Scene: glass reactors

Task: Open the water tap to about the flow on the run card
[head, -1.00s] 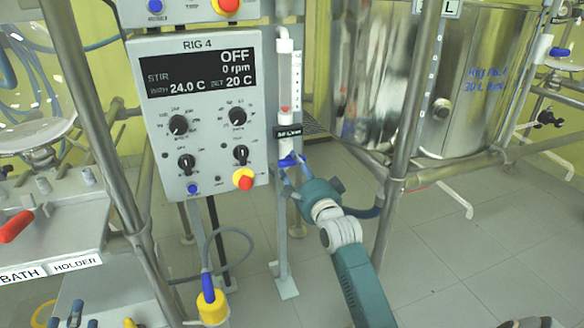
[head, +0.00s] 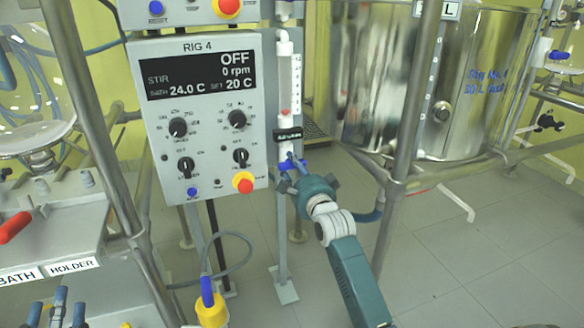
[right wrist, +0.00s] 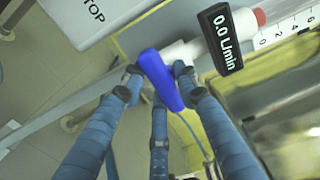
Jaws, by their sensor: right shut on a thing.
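The blue water tap handle (head: 285,165) sits at the foot of the clear flow tube (head: 285,85), right of the RIG 4 panel. In the right wrist view the handle (right wrist: 160,80) lies slantwise between the fingers. My right gripper (head: 293,168) is shut on it; its fingers (right wrist: 157,82) are around the handle. The flow display (right wrist: 221,38) reads 0.0 L/min; it is too small to read in the head view (head: 287,135). My left gripper (head: 58,310) shows only its blue fingers at the bottom left, apart and with nothing visible between them. No run card is recognizable.
The RIG 4 panel (head: 200,115) reads OFF, 0 rpm, bath 24.0 C, set 20 C. A steel vessel (head: 470,85) stands at the right behind metal posts. The floor at lower right is clear.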

